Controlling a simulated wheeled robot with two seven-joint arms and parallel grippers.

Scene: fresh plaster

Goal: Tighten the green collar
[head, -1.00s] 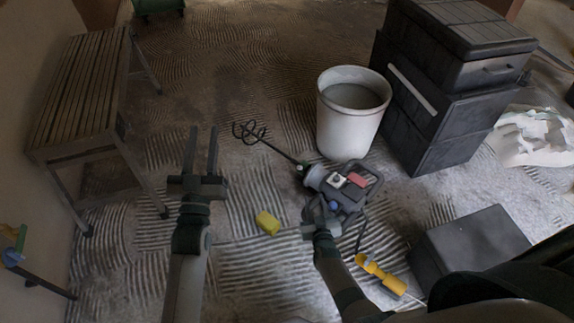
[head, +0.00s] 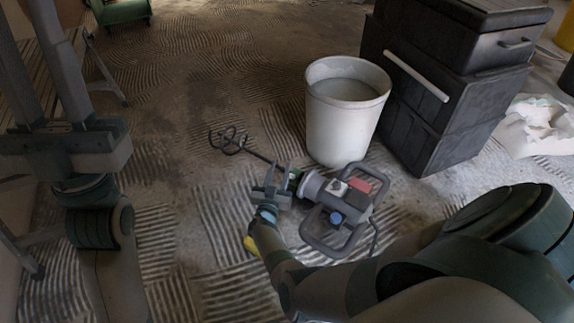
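The green collar (head: 294,175) shows as a small green patch where the mixing paddle's shaft meets the front of the grey power mixer (head: 312,186). The mixer lies on the floor, its paddle (head: 229,140) pointing up and left. My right gripper (head: 278,174) is at the collar, just left of the mixer's nose, and covers part of it. I cannot tell whether its fingers touch or grip the collar. My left gripper (head: 50,55) is large at the upper left, close to the camera, with its fingers apart and empty.
A white bucket (head: 335,125) with grey contents stands just behind the mixer. Black stacked cases (head: 425,110) are right of it, with crumpled white sheeting (head: 540,125) beyond. The ridged floor behind the paddle is clear.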

